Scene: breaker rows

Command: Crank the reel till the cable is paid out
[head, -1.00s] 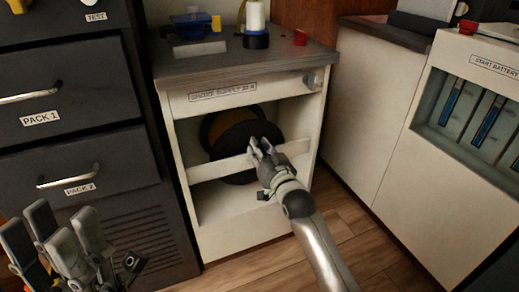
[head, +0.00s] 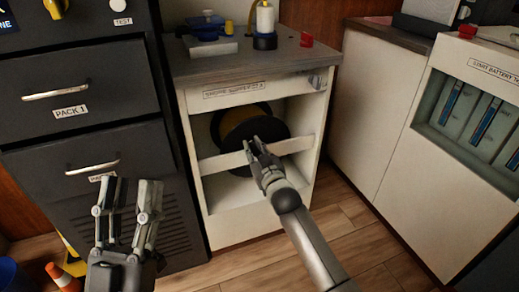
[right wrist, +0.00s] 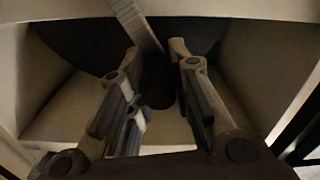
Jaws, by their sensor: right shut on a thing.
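The cable reel (head: 236,124), a dark disc with a yellow-brown part behind it, sits inside the open white cabinet (head: 192,130) behind a pale crossbar (head: 219,162). It also shows as a dark round shape in the right wrist view (right wrist: 85,42). My right gripper (head: 256,146) is at the front of the reel, by the crossbar. In the right wrist view, its fingers are on either side of a dark, rod-like crank handle (right wrist: 158,85). The handle is hidden in the head view. My left gripper (head: 129,184) is open and empty, in front of the dark drawer unit.
Dark drawers labelled PACK 1 (head: 78,85) stand left. The cabinet top (head: 200,66) carries a blue device, a white cylinder and a red block. A white battery cabinet (head: 390,175) stands right. An orange cone (head: 62,278) is on the floor at lower left.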

